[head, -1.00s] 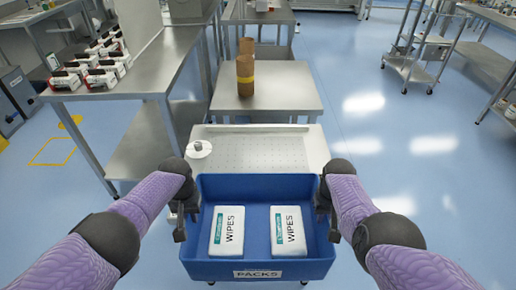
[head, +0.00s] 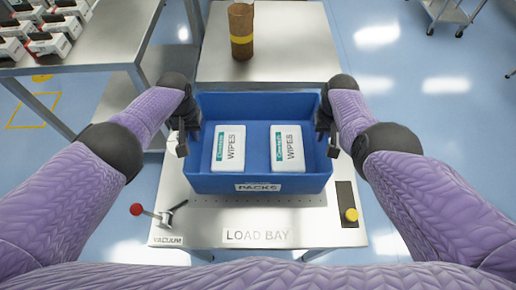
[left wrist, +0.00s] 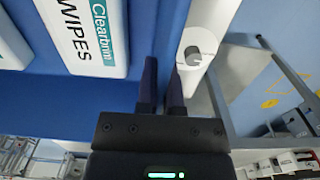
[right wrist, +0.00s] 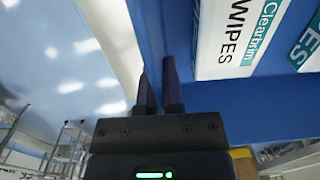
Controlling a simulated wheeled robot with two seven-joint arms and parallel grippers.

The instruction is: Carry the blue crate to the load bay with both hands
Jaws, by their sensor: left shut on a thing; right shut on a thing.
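The blue crate (head: 258,183) is over the metal load bay (head: 195,215), above its front label; whether it touches the surface I cannot tell. It looks level and holds two white wipes packs, left (head: 228,150) and right (head: 288,150). My left gripper (head: 183,140) is shut on the crate's left wall; its fingers (left wrist: 163,88) straddle the rim in the left wrist view. My right gripper (head: 331,138) is shut on the right wall; its fingers (right wrist: 158,90) show in the right wrist view. The crate hides the back of the load bay.
A red-knobbed lever (head: 137,210) stands at the bay's front left, by a vacuum label. A yellow button (head: 351,214) on a dark strip is at the right. Behind is a steel table (head: 290,65) with a brown cylinder (head: 241,32). Boxes (head: 45,35) fill the left bench.

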